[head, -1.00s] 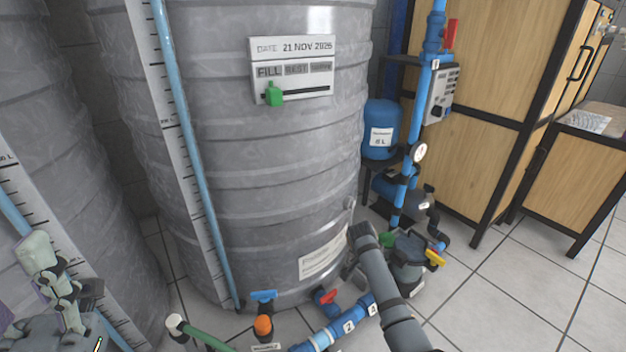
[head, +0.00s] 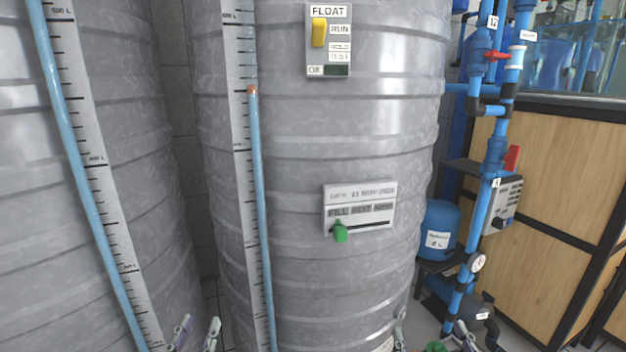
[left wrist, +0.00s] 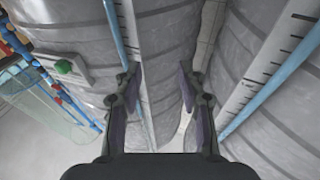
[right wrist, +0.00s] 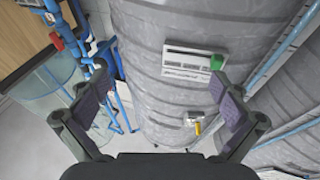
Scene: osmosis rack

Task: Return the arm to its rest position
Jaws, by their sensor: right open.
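My left gripper (head: 197,333) shows at the bottom of the head view, in front of the gap between the two grey tanks. In the left wrist view (left wrist: 160,82) its two dark fingers stand apart with nothing between them. My right gripper (head: 432,337) shows at the bottom edge, in front of the right tank's lower right side. In the right wrist view (right wrist: 160,88) its fingers are wide apart and empty, with the tank beyond them. Most of both arms is out of the head view.
The large grey tank (head: 340,130) carries a FLOAT panel (head: 329,40) with a yellow switch and a date board (head: 360,207) with a green slider. Another tank (head: 120,60) stands left. Blue pipes (head: 493,150), a blue vessel (head: 440,225) and a wooden cabinet (head: 550,200) stand right.

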